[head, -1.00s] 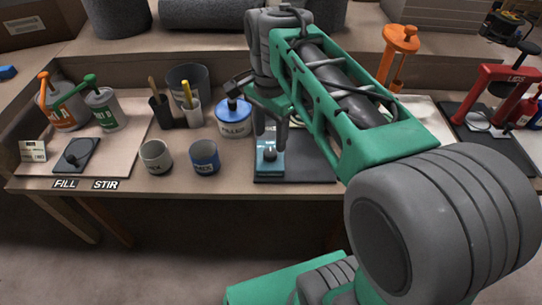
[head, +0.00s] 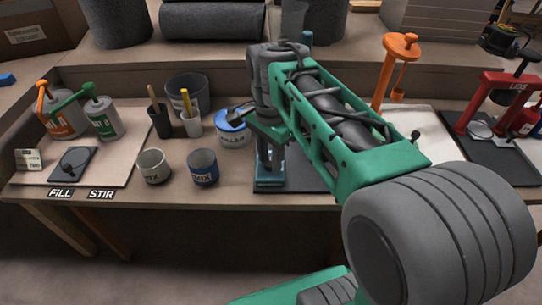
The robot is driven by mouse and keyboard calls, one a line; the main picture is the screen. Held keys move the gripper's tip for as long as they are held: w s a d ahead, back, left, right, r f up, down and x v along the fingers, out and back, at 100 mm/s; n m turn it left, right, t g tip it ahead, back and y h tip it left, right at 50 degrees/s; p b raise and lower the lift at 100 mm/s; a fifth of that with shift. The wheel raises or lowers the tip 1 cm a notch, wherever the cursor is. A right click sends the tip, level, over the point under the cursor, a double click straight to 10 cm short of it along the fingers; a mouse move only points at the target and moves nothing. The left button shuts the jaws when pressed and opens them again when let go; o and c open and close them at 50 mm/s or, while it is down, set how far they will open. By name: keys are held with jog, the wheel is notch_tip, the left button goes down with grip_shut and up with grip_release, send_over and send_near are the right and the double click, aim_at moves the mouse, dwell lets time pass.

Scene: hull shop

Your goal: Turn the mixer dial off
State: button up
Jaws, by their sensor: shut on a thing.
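The mixer's teal base (head: 270,186) stands on a dark mat at the front middle of the bench in the head view. My gripper (head: 268,162) points down over this base, its fingers low against the front part. The gripper is shut on the dial, which the fingers and wrist mostly hide. I cannot read which way the dial points. My green forearm covers most of what stands behind the mixer.
A blue-lidded filler tub (head: 232,135) stands close left of my gripper. A dark blue cup (head: 203,168) and a pale cup (head: 153,167) stand near the front edge. An orange stand (head: 398,70) and a red press (head: 493,95) are to the right.

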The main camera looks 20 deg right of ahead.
grip_shut()
jog(key=shift+r+p, duration=0.1)
jog(key=shift+p, duration=0.25)
jog(key=n+p, duration=0.2)
jog(key=n, duration=0.1)
jog(key=shift+r+p, duration=0.15)
jog(key=shift+p, duration=0.25)
jog(key=n+p, duration=0.3)
jog(key=shift+f+n+p, duration=0.15)
jog(key=shift+n+p, duration=0.5)
jog(key=shift+n, duration=0.35)
jog(key=shift+f+n+p, duration=0.1)
jog(key=shift+n+p, duration=0.55)
jog(key=shift+n, duration=0.35)
jog(key=o, duration=0.8)
grip_release()
